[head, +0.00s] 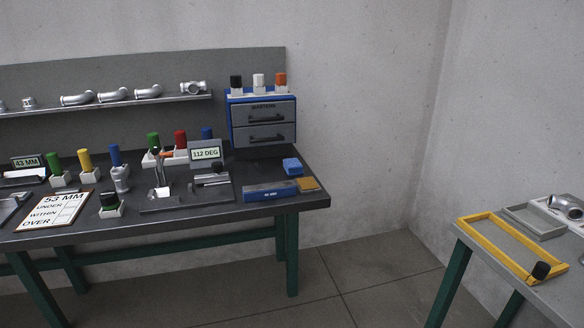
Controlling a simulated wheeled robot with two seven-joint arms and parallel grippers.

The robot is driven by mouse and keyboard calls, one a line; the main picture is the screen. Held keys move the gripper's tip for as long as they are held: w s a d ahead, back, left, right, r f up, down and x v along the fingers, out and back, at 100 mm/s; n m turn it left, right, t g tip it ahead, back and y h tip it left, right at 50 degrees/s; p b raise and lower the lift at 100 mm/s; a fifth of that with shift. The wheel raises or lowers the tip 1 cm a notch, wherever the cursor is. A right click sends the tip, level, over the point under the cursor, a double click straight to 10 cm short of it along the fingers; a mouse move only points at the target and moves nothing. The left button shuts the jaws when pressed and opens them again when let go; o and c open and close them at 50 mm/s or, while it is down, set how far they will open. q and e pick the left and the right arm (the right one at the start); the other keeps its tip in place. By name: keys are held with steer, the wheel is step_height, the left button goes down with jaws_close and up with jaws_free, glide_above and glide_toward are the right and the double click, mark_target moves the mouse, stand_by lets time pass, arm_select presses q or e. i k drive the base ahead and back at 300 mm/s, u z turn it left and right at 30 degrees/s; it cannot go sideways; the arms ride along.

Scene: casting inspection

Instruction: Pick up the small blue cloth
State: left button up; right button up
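The small blue cloth (292,165) lies folded near the right end of the dark workbench top (318,196). It sits behind an orange-yellow block and a long blue box. Neither of my grippers shows in the head view.
A blue box (270,191) and an orange-yellow block (309,184) lie in front of the cloth. A blue drawer cabinet (264,122) stands behind it. Gauges with a 112 DEG display (206,154) are to the left. A side table with a yellow frame (485,216) stands right, across open floor.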

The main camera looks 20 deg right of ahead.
mark_target(293, 167)
steer(key=k, duration=0.55)
steer(key=z, duration=0.7)
steer(key=i, duration=1.05)
steer(key=z, duration=0.1)
